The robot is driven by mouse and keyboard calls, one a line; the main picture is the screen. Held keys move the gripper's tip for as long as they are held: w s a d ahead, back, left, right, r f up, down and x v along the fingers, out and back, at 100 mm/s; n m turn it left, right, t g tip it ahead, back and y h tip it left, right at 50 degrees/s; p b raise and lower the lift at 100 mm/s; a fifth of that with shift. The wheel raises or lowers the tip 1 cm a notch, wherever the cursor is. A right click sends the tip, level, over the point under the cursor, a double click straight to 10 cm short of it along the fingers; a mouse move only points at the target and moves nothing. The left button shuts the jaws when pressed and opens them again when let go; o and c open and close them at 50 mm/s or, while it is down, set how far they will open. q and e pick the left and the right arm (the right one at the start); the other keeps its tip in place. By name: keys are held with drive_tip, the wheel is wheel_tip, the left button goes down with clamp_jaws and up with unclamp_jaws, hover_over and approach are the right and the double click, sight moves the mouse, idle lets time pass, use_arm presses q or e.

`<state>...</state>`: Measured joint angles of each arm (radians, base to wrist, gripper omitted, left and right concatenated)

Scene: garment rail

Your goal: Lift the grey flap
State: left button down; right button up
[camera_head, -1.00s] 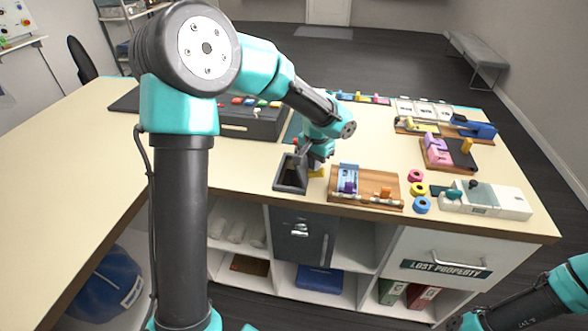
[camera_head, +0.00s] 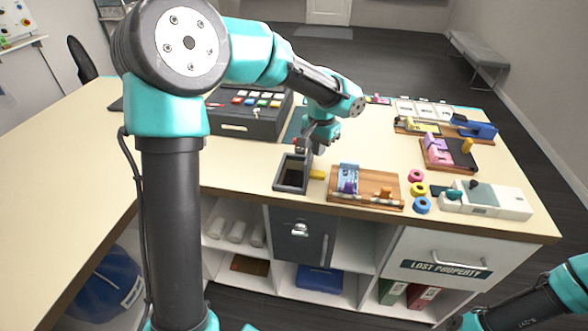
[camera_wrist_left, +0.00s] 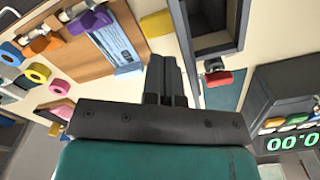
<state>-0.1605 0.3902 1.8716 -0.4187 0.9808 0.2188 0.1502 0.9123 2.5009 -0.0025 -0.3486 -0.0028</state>
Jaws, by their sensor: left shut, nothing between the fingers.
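A dark grey open-topped box (camera_head: 279,180) stands near the table's front edge, and its dark inside shows. In the left wrist view the box (camera_wrist_left: 238,22) is at the top, right of centre. I cannot tell a separate grey flap from its grey walls. A small red piece with a grey mount (camera_wrist_left: 218,78) sits by the box's end. My left gripper (camera_head: 306,154) is shut and empty, above the box's far right side. In the left wrist view its fingers (camera_wrist_left: 166,65) are together, beside the box. Only part of my right arm shows, at lower right.
A yellow block (camera_head: 317,174) lies right of the box. Beyond it is a wooden board (camera_head: 378,184) with a blue-and-white item (camera_head: 348,178). Coloured rings (camera_head: 419,189) lie further right. A dark unit with coloured buttons (camera_head: 250,122) stands behind left. The left tabletop is clear.

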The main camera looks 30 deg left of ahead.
use_arm(q)
wheel_tip(320, 180, up, 2)
drive_tip(key=shift+d+r, duration=0.15)
drive_tip(key=shift+r, duration=0.05)
idle(1.2)
